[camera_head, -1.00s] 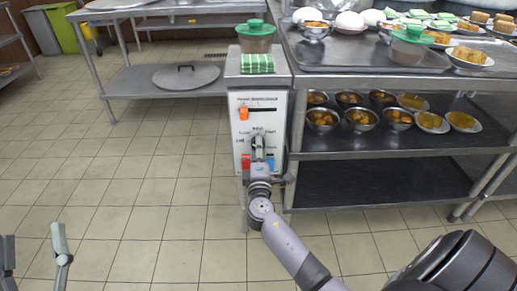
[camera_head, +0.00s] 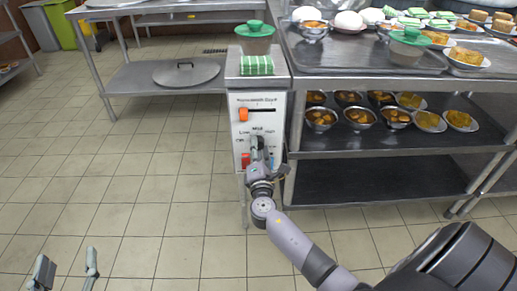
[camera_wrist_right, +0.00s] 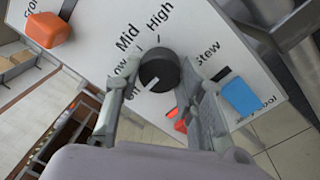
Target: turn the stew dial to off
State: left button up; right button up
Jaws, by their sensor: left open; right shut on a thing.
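The white control panel (camera_head: 239,101) has a round black stew dial (camera_wrist_right: 158,72), seen in the right wrist view. Its white mark points to the lower left of that picture, below the "Low" label and away from "Mid" and "High". My left gripper (camera_head: 66,266) is open and empty over the floor, far from the panel.
The panel has an orange slider (camera_head: 243,114), a red switch (camera_head: 245,160) and a blue part (camera_wrist_right: 240,95). Shelves with bowls (camera_head: 320,118) stand right. Floor to the left is clear.

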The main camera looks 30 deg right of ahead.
jog(key=o, duration=1.1)
jog(key=shift+o, duration=0.2)
jog(key=v, duration=1.2)
jog(key=shift+a, duration=0.1)
